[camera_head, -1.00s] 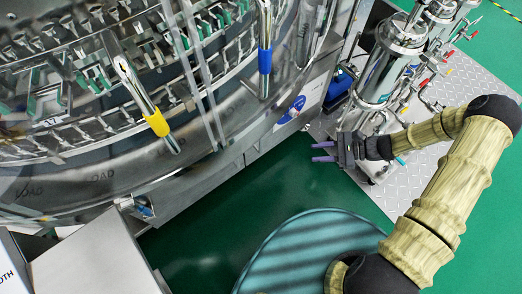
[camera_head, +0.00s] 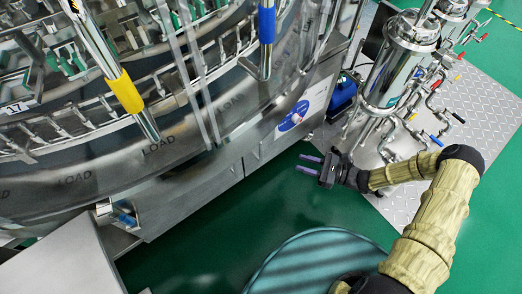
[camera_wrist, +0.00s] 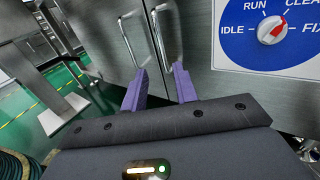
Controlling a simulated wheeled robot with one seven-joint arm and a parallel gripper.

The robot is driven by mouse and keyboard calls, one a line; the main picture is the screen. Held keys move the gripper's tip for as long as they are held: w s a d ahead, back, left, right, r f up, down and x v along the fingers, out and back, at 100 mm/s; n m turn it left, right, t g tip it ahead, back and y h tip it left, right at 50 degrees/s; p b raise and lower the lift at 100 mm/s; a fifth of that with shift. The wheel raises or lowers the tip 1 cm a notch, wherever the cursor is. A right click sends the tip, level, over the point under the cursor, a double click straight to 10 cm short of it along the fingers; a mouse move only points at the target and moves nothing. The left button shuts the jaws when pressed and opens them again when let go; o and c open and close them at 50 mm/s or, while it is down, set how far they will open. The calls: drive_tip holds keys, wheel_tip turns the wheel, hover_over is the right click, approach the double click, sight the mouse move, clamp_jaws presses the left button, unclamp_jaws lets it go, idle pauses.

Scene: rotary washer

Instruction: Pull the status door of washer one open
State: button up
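The washer (camera_head: 180,190) is a large round steel machine at the left of the head view. In the wrist view its steel front carries two upright bar handles close together, a left handle (camera_wrist: 130,42) and a right handle (camera_wrist: 160,35). A blue status dial label (camera_wrist: 268,38) with a red-and-white knob is right of them; the label also shows in the head view (camera_head: 293,116). My gripper (camera_head: 306,163) is open and empty, its purple fingers (camera_wrist: 158,84) spread below the handles in the wrist picture. I see no contact. Which door is the status door is not marked.
Steel filter cylinders (camera_head: 395,65) with valves stand on a diamond-plate base (camera_head: 465,110) beside my arm. A blue object (camera_head: 341,93) sits between them and the washer. A teal round thing (camera_head: 315,262) lies in front. Green floor (camera_head: 215,225) is open between.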

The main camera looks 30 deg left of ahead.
sight(261, 151)
drive_tip(key=s+a+b, duration=0.1)
drive_tip(key=a, duration=0.4)
drive_tip(key=s+a+b, duration=0.1)
drive_tip(key=a+b, duration=0.1)
drive_tip(key=a, duration=0.3)
drive_tip(key=s+a+b, duration=0.1)
drive_tip(key=a, duration=0.4)
drive_tip(key=shift+a, duration=0.3)
clamp_jaws()
